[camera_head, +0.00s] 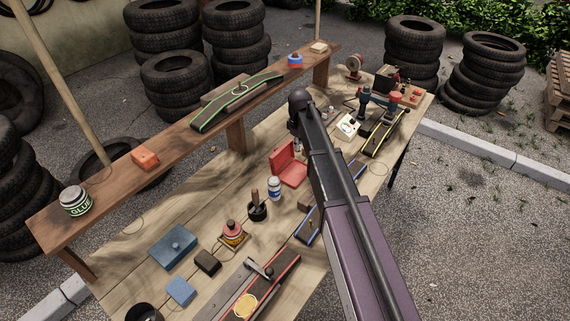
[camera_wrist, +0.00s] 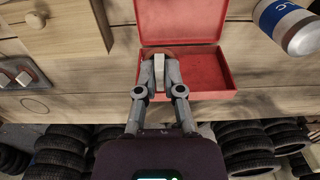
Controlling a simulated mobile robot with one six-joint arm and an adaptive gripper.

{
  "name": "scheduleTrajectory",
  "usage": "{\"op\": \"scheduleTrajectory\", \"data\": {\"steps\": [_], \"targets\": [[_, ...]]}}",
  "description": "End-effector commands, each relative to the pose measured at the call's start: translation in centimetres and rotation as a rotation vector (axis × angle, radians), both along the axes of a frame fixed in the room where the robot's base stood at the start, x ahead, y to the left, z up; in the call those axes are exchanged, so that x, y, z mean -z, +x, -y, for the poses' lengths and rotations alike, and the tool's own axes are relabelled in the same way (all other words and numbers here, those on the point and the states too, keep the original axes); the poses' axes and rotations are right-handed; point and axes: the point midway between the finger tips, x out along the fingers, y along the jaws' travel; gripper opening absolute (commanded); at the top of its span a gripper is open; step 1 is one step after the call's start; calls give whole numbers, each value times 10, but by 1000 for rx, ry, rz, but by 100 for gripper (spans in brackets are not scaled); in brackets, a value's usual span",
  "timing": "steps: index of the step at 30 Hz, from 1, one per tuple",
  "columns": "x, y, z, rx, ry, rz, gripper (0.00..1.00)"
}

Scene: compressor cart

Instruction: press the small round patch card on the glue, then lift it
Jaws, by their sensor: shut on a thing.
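My gripper (camera_wrist: 158,66) is shut on a small pale upright piece in the wrist view, over the open red box (camera_wrist: 208,72). A brown, rounded edge shows just behind the fingertips. This looks like the small round patch card (camera_wrist: 150,51), mostly hidden by the fingers. A round yellow patch (camera_head: 245,305), possibly the glue, lies on the dark red-edged strip (camera_head: 270,285) at the front of the table.
A raised shelf (camera_head: 110,188) holds a glue tin (camera_head: 75,201).

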Motion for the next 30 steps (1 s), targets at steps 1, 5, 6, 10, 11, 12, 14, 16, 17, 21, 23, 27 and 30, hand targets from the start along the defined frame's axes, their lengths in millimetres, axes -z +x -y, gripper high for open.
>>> {"op": "scheduleTrajectory", "data": {"steps": [1, 5, 6, 10, 11, 12, 14, 16, 17, 21, 23, 27, 30], "targets": [[-2, 0, 0, 0, 0, 0, 0], [-8, 0, 0, 0, 0, 0, 0], [-11, 0, 0, 0, 0, 0, 0], [-26, 0, 0, 0, 0, 0, 0], [-30, 0, 0, 0, 0, 0, 0], [-36, 0, 0, 0, 0, 0, 0], [-46, 0, 0, 0, 0, 0, 0], [-58, 0, 0, 0, 0, 0, 0], [-63, 0, 0, 0, 0, 0, 0], [-86, 0, 0, 0, 0, 0, 0], [-96, 0, 0, 0, 0, 0, 0], [-119, 0, 0, 0, 0, 0, 0], [-135, 0, 0, 0, 0, 0, 0]]}}
